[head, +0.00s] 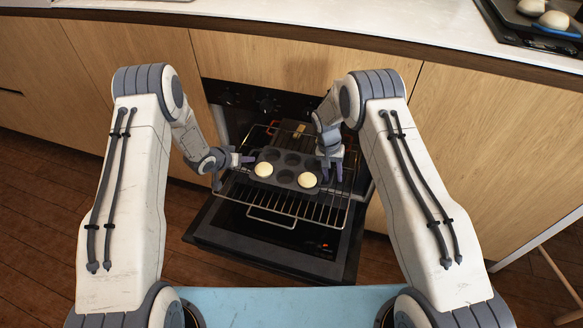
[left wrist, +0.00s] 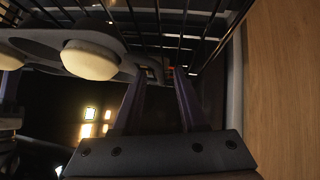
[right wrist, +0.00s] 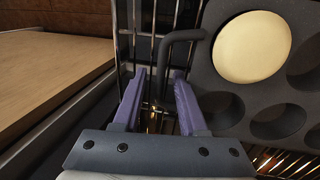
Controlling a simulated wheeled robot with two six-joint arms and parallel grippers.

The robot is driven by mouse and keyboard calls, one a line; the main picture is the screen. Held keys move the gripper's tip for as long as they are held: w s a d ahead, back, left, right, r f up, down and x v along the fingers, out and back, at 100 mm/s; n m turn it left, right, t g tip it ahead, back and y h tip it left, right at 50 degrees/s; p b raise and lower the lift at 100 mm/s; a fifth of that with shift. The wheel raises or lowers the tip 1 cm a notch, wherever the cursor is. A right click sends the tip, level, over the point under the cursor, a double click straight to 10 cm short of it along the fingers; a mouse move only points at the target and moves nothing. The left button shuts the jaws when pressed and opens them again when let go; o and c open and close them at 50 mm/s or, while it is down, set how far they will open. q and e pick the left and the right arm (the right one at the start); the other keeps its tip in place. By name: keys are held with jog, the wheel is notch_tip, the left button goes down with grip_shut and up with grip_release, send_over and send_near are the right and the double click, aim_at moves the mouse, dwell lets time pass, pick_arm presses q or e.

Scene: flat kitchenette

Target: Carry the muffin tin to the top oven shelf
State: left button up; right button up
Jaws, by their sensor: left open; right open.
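The dark muffin tin (head: 284,177) lies on a pulled-out wire rack (head: 300,208) in front of the open oven (head: 265,100). It holds two pale dough rounds, one at its left (head: 263,169) and one at its right front (head: 307,180). My left gripper (head: 246,159) is open at the tin's left end; the left wrist view shows nothing between its fingers (left wrist: 160,100). My right gripper (head: 333,174) is open at the tin's right end. In the right wrist view the tin's bent handle (right wrist: 180,38) stands just beyond the open fingers (right wrist: 162,100). I cannot tell whether they touch.
The oven door (head: 265,240) is folded down below the rack, in front of my light blue base. Wooden cabinet fronts (head: 480,150) flank the oven. The counter (head: 330,12) above carries a dark tray with pale rounds (head: 553,20) at the right.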

jog(key=shift+r, duration=0.15)
pick_arm(q)
jog(key=v, duration=0.9)
pick_arm(e)
notch_tip(320, 180, up, 12)
jog(key=a, duration=0.2)
jog(key=shift+w+f, duration=0.25)
jog(key=shift+w, duration=0.1)
pick_arm(q)
jog(key=shift+s+a+r, duration=0.1)
jog(key=shift+r, duration=0.05)
pick_arm(e)
jog(key=shift+r, duration=0.1)
